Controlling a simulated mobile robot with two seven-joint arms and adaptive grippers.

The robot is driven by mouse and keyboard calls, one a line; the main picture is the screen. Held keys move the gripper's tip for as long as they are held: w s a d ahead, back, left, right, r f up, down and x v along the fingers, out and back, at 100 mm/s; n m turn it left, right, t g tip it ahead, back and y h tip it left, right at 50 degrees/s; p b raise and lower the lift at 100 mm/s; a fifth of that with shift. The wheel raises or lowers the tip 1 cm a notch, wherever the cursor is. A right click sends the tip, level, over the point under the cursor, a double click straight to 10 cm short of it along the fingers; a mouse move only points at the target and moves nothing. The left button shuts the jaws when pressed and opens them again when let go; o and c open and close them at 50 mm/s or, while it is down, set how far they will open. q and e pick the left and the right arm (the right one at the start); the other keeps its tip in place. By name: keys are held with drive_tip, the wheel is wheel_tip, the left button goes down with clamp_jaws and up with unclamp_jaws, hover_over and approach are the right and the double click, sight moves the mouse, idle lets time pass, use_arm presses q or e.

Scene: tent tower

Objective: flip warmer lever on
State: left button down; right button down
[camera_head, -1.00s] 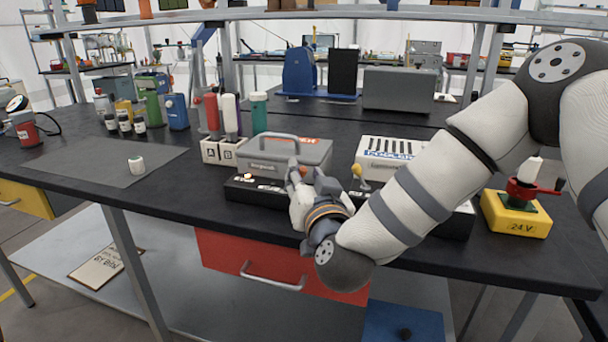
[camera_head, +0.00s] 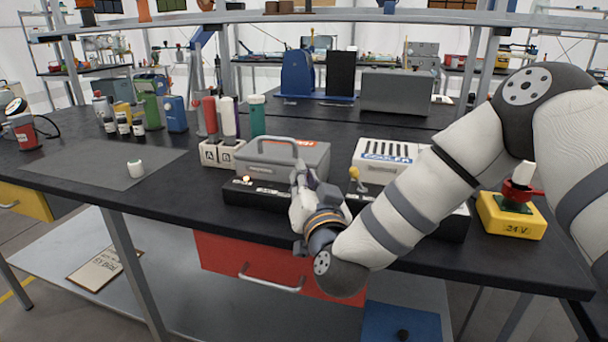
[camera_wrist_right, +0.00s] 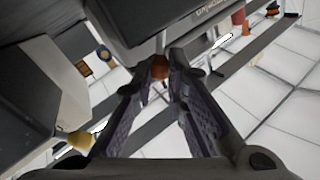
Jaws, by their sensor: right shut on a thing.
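The warmer (camera_head: 280,158) is a grey box with a handle and an orange label, on a black base (camera_head: 262,195) at the bench's front. My right gripper (camera_head: 300,172) is in front of the warmer, at its lower right. In the right wrist view, its fingers are shut on the warmer lever (camera_wrist_right: 160,42), around the orange knob (camera_wrist_right: 159,68) on its pale stem. In the head view my gripper hides this lever. My left gripper is not in view.
The white cooler box (camera_head: 388,160) stands right of the warmer, with a yellow-knobbed lever (camera_head: 354,173) close to my right gripper; the yellow knob (camera_wrist_right: 80,141) also shows in the wrist view. A yellow 24V box (camera_head: 512,217) stands farther right. The grey mat (camera_head: 85,165) is mostly clear.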

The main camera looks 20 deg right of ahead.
drive_tip(key=shift+f, duration=0.1)
drive_tip(key=c, duration=1.6)
unclamp_jaws()
drive_tip(key=s+a, duration=0.1)
drive_tip(key=s, duration=1.1)
drive_tip(key=shift+f, duration=0.45)
drive_tip(key=shift+a, duration=0.1)
